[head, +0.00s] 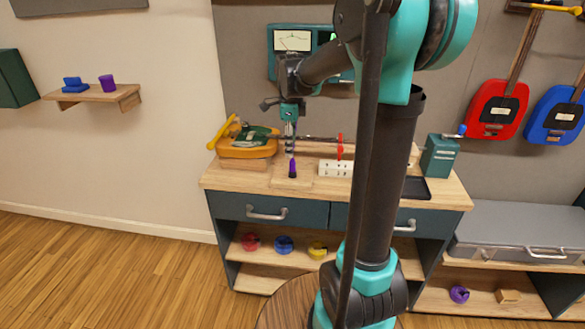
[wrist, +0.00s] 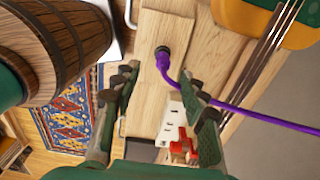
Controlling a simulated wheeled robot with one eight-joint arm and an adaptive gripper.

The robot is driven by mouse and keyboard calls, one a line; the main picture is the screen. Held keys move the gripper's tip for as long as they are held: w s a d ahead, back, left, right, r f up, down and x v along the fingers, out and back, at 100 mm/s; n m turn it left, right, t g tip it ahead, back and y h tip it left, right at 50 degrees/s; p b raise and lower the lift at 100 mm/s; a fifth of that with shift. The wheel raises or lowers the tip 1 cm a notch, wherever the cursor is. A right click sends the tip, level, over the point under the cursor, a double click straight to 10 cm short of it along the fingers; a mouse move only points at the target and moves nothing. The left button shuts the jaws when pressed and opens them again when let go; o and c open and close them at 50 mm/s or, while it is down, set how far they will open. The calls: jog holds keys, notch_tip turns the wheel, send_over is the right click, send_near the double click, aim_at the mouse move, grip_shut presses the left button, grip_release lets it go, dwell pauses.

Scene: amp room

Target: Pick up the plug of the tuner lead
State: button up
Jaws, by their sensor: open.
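A purple plug with a dark end (wrist: 163,60) shows in the wrist view over a pale wooden board (wrist: 150,30), and a purple lead (wrist: 228,105) runs from it to the right. In the head view the plug (head: 292,170) is at the front left of the bench top. My gripper (head: 290,128) is above it, pointing down. In the wrist view my gripper (wrist: 158,74) is open and empty, with the plug just beyond and between the fingertips. I cannot tell the exact gap. No label shows which device the lead serves.
A white power strip (head: 334,168) with a red plug (head: 340,147) lies right of the purple plug. A yellow-and-green instrument (head: 248,142) lies at the left. A dark tray (head: 415,188) and teal box (head: 440,155) stand right. My arm hides part of the bench (head: 310,193).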

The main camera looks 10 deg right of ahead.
aim_at(293, 162)
jog(key=shift+w+d+f, duration=0.1)
jog(key=shift+d+f, duration=0.1)
jog(key=shift+f, duration=1.55)
jog(key=shift+w+d+f, duration=0.1)
jog(key=shift+d+f, duration=0.1)
jog(key=shift+f, duration=1.55)
grip_shut()
